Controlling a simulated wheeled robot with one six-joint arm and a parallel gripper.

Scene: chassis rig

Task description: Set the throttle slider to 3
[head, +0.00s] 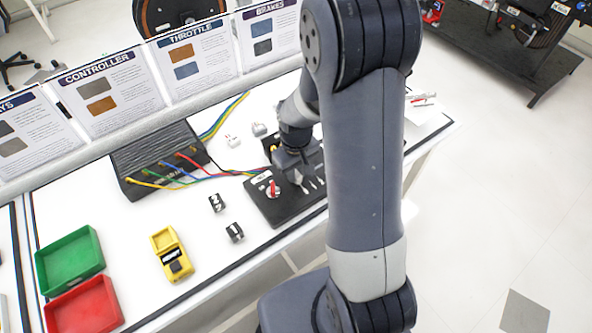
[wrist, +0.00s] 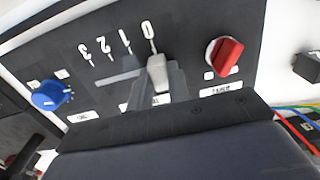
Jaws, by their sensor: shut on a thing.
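The black control panel (head: 265,208) lies on the white bench in the head view. In the wrist view the panel (wrist: 190,30) carries the white digits 3, 2, 1 and 0 from left to right beside a slot (wrist: 118,77). The pale throttle slider handle (wrist: 157,68) stands at the right end of the slot, by the 0. My gripper (wrist: 160,88) is shut on the handle, and its fingers hide the handle's lower part. In the head view my gripper (head: 298,176) is down at the panel and covers the slider.
A red knob (wrist: 224,56) is right of the slider and a blue knob (wrist: 50,95) left of it. A black box (head: 160,158) with coloured cables stands left of the panel. A yellow meter (head: 170,252), green tray (head: 68,262) and red tray (head: 88,308) are farther left.

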